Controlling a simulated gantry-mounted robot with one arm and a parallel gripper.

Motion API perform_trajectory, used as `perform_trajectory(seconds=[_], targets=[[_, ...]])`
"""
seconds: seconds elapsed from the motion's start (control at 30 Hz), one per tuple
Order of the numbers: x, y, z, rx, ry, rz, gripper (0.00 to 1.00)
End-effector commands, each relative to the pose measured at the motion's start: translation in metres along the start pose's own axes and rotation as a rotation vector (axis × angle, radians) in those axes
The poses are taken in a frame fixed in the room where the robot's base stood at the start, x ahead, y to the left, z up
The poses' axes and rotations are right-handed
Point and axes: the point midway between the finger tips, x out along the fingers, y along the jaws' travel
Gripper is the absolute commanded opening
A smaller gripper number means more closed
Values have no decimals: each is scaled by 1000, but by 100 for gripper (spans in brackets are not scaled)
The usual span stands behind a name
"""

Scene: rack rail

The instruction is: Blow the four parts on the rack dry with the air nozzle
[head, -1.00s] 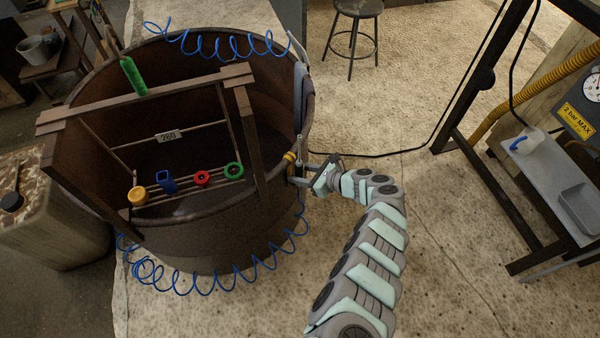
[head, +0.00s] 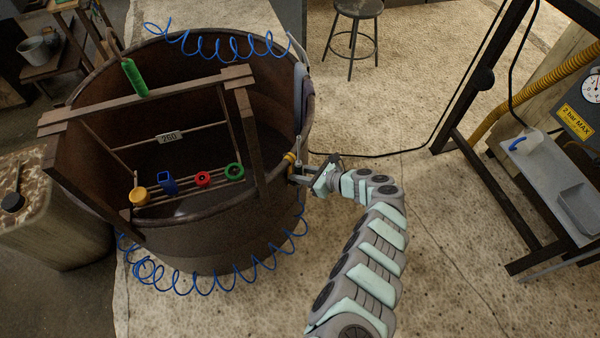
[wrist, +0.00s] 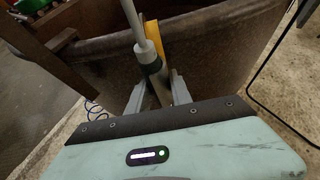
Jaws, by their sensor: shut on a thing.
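My gripper (head: 302,172) is at the right outer side of the drum, shut on the air nozzle (head: 299,152). In the wrist view the nozzle (wrist: 149,58) is a grey tube with a thicker dark body, held between the fingers of my gripper (wrist: 157,85). A yellow piece (wrist: 154,40) shows beside it. The rack (head: 169,137), with a tag reading 260, hangs in the drum. On its lower rail are a yellow part (head: 138,196), a blue part (head: 168,183), a red part (head: 203,179) and a green part (head: 235,171). The nozzle is apart from them, to their right.
The brown drum (head: 215,235) has a high rim, with wooden beams (head: 160,97) across it. Coiled blue hose (head: 235,284) hangs around the drum. A grey cloth (head: 304,95) hangs on its right rim.

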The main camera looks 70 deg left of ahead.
Motion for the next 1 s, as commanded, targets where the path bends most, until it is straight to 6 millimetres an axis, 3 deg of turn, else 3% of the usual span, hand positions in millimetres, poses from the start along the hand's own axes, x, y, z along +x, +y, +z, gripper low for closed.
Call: perform_trajectory(seconds=[0.5,1.0], targets=[[-16,0,31,-1,-1,-1,6],[-20,-1,29,-1,0,-2,6]])
